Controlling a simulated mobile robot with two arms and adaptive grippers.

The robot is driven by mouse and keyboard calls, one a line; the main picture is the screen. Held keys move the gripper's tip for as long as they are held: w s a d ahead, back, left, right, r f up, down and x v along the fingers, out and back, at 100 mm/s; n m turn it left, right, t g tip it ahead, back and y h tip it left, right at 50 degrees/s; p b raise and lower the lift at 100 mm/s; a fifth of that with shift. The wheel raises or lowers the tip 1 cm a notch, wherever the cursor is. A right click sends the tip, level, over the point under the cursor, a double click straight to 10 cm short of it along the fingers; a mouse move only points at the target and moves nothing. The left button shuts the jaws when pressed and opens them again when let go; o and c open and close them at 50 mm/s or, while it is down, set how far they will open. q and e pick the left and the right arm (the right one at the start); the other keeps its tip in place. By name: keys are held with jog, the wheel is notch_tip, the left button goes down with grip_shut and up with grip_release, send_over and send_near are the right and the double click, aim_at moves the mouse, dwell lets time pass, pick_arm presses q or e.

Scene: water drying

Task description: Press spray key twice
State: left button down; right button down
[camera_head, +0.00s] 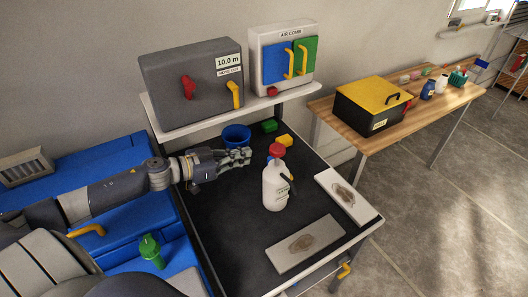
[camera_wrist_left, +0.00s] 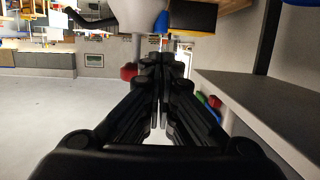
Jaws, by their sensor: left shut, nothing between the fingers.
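A white spray bottle (camera_head: 275,188) with a red spray head (camera_head: 277,150) stands upright on the dark cart top in the head view. A dark trigger-like part hangs at its right side; I cannot make out the spray key clearly. My left gripper (camera_head: 243,157) is shut and empty, left of the bottle's upper part and apparently apart from it. In the left wrist view, which is upside down, the shut fingers (camera_wrist_left: 161,65) point towards a white body, likely the bottle (camera_wrist_left: 137,15), with a red part (camera_wrist_left: 129,71) beside the fingertips. My right gripper is not in view.
A blue bowl (camera_head: 236,136) stands just behind the left gripper, with green (camera_head: 269,126) and yellow (camera_head: 285,140) blocks nearby. Two stained white plates (camera_head: 305,243) (camera_head: 345,194) lie in front and to the right. The shelf (camera_head: 210,120) with two boxes bounds the back.

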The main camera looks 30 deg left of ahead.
pick_arm(q)
jog(key=p+x, duration=0.1)
jog(key=x, duration=0.6)
jog(key=shift+w+d+p, duration=0.2)
jog(key=shift+w+p, duration=0.1)
jog(key=shift+p, duration=0.05)
jog(key=shift+f, duration=0.1)
